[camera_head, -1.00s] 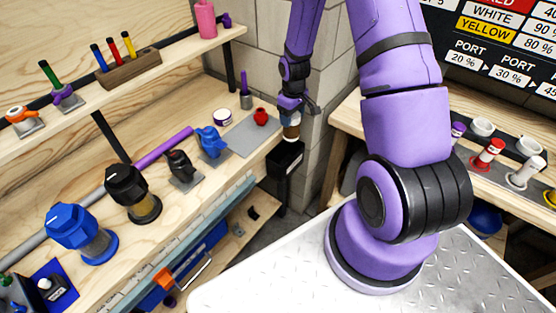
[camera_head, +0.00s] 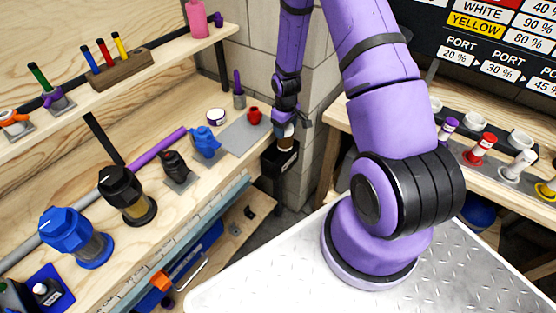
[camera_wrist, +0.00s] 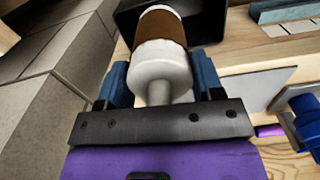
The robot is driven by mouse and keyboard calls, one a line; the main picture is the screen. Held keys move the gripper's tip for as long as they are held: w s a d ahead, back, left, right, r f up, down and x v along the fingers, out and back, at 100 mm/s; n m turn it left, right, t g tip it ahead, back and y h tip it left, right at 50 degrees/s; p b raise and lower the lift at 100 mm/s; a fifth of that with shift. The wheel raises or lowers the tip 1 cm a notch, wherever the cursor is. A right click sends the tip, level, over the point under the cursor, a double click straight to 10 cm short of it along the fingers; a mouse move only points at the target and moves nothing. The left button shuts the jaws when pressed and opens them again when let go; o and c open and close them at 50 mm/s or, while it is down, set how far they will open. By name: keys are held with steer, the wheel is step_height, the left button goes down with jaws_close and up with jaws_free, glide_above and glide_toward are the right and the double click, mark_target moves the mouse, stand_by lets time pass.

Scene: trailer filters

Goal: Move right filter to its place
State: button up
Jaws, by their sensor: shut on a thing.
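My gripper (camera_head: 285,120) is shut on a filter (camera_head: 286,143), a cylinder with a white end and a brown body. The filter also shows in the wrist view (camera_wrist: 160,62), between the two blue fingers of my gripper (camera_wrist: 162,90). It hangs with its brown end down at the mouth of a black bin (camera_head: 278,163). In the wrist view the bin (camera_wrist: 212,22) lies behind the brown end. I cannot tell how far the filter is inside the bin.
A blue-capped housing (camera_head: 75,237) and a black-capped housing (camera_head: 127,195) stand on the left bench. A blue part (camera_head: 206,142), a red part (camera_head: 254,116) and a grey plate (camera_head: 240,138) lie nearer the bin. A block wall (camera_head: 318,110) is close to the right of the bin.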

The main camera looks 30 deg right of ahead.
steer(key=o, duration=1)
step_height(320, 180, up, 11)
steer(key=shift+f, duration=0.1)
steer(key=s+a+r+m+t, duration=0.1)
steer(key=s+a+r, duration=0.1)
steer(key=r, duration=0.6)
steer(key=s+a+r+t, duration=0.1)
steer(key=s+a+r, duration=0.2)
steer(key=r, duration=0.5)
steer(key=s+a+r+m, duration=0.1)
steer(key=s+a+r, duration=0.1)
steer(key=r, duration=0.6)
steer(key=s+a+r+t, duration=0.1)
steer(key=s+a+r, duration=0.1)
steer(key=s+r, duration=0.2)
steer(key=s+a+r+t, duration=0.1)
steer(key=s+r, duration=0.3)
steer(key=s, duration=0.5)
steer(key=s+a+r+m+t, duration=0.1)
steer(key=s+a+r, duration=0.2)
steer(key=s, duration=0.3)
steer(key=shift+s+r, duration=0.3)
steer(key=shift+r, duration=0.25)
